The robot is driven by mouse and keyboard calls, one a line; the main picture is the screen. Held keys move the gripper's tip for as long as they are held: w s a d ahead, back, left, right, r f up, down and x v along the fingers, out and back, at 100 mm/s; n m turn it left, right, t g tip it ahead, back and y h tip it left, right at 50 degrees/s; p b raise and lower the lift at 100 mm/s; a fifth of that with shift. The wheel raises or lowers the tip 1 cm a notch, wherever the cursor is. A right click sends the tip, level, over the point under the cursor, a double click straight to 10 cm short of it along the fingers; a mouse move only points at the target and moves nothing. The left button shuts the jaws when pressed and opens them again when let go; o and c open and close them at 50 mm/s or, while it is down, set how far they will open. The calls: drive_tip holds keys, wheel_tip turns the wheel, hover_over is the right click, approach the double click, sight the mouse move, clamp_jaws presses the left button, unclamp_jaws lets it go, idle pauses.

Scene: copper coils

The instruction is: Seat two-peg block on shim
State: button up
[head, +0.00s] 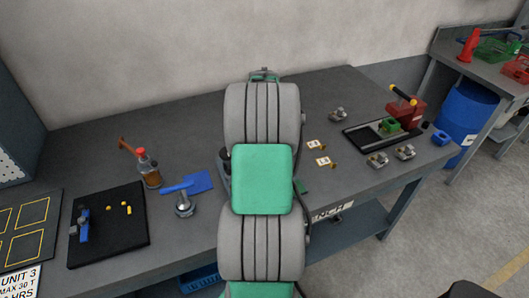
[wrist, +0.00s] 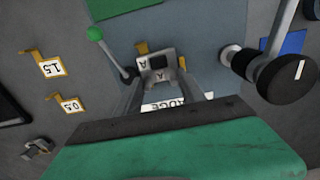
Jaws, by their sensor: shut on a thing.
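In the wrist view my gripper (wrist: 160,88) is shut on a small grey block (wrist: 157,70) marked with the letter A, taken to be the two-peg block. Its underside and any pegs there cannot be made out. A yellow piece (wrist: 142,47), perhaps a shim, shows just past the block's far edge, mostly hidden; I cannot tell whether they touch. Two yellow shims with white labels, 1.5 (wrist: 50,67) and 0.5 (wrist: 72,104), lie to the left. They also show in the head view (head: 316,145). There my arm hides the gripper and the block.
A lever with a green ball (wrist: 95,34) stands just left of the held block, and a black knob (wrist: 290,80) stands to the right. Several metal blocks (head: 378,160) lie near a black tray (head: 358,140). A black mat (head: 110,240) lies at left.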

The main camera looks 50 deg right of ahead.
drive_tip(key=o, duration=2)
wheel_tip(320, 180, up, 7)
drive_tip(key=p, duration=0.4)
drive_tip(key=shift+p, duration=0.35)
